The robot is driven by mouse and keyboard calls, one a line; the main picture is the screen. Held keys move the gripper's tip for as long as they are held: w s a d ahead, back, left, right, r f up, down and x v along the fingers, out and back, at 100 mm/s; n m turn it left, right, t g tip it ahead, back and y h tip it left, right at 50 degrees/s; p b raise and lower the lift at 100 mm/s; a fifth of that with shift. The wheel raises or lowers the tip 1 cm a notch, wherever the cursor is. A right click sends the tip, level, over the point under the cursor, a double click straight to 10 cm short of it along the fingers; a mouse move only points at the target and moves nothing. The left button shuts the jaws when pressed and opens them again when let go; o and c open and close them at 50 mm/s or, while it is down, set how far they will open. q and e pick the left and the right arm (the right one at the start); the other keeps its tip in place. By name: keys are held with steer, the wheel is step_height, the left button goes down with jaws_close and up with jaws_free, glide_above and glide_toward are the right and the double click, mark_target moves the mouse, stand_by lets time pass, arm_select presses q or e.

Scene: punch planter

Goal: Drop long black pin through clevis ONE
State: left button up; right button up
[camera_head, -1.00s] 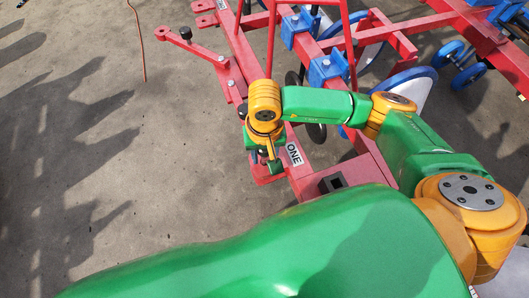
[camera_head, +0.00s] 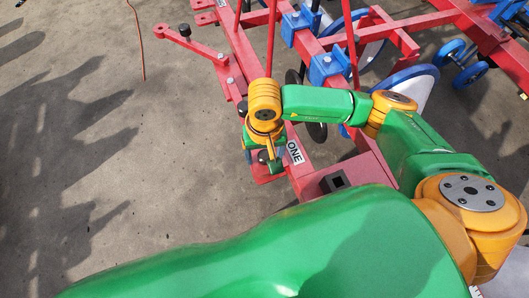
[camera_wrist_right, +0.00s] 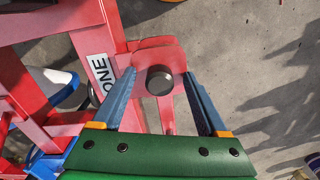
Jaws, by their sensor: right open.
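A round black pin head (camera_wrist_right: 159,82) shows in the right wrist view over a red clevis plate (camera_wrist_right: 150,50) at the frame's end. My right gripper (camera_wrist_right: 156,76) is open, one blue finger on each side of the head, with gaps on both sides. How deep the pin sits is hidden. A white "ONE" label (camera_wrist_right: 101,72) is on the red beam beside the plate; it also shows in the head view (camera_head: 295,152). In the head view my right gripper (camera_head: 262,158) hangs over the clevis end and partly hides it. My left gripper is not in view.
The red planter frame (camera_head: 240,55) with blue brackets (camera_head: 325,68) and wheels stands behind and right of the gripper. A black knob (camera_head: 185,31) is on a red bar at upper left. Bare concrete (camera_head: 110,170) lies open to the left.

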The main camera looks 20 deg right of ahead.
step_height(320, 180, up, 7)
stand_by(0.6)
